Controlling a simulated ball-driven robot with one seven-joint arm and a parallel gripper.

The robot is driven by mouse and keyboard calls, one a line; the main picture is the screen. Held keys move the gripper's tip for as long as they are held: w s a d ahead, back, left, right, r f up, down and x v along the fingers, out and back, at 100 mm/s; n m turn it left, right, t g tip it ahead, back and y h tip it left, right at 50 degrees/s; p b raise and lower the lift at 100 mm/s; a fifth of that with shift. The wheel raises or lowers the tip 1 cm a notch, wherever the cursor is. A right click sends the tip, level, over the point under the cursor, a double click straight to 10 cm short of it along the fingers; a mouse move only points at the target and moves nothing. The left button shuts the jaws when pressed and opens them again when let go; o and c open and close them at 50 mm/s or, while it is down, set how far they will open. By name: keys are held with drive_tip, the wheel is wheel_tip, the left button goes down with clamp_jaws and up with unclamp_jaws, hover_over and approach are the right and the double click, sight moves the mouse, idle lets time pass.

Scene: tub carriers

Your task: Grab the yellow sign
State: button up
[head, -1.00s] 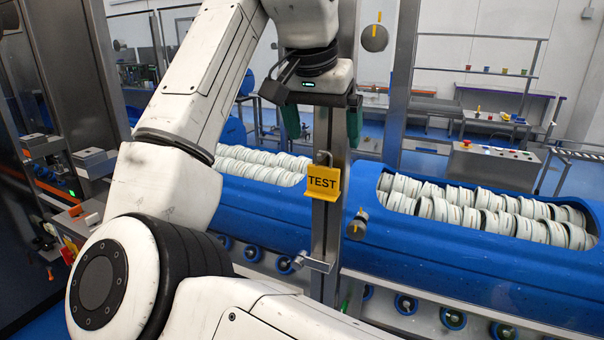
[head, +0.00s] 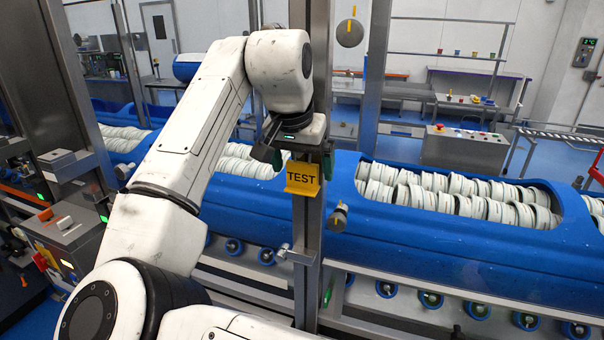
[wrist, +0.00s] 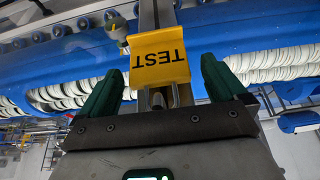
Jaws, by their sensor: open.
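The yellow sign (head: 302,178) reads TEST and hangs on a steel post (head: 308,225) in front of the blue carriers. In the wrist view the sign (wrist: 158,58) appears upside down, just beyond the fingertips and between their lines. My gripper (head: 300,160) is open, with its two dark green fingers (wrist: 158,78) apart and nothing between them. In the head view the gripper is just above the sign, with one finger on each side. Whether a finger touches the sign cannot be told.
Blue tub carriers (head: 440,238) filled with white discs run behind the post. A grey knob (head: 338,217) sits right of the post below the sign, and a metal bracket (head: 298,256) juts out lower down. A control box with buttons (head: 465,147) stands behind.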

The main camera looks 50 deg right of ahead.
drive_tip(key=shift+d+f, duration=0.15)
drive_tip(key=shift+f, duration=0.2)
drive_tip(key=shift+c, duration=0.2)
drive_tip(key=c, duration=1.1)
drive_tip(key=shift+r, duration=0.1)
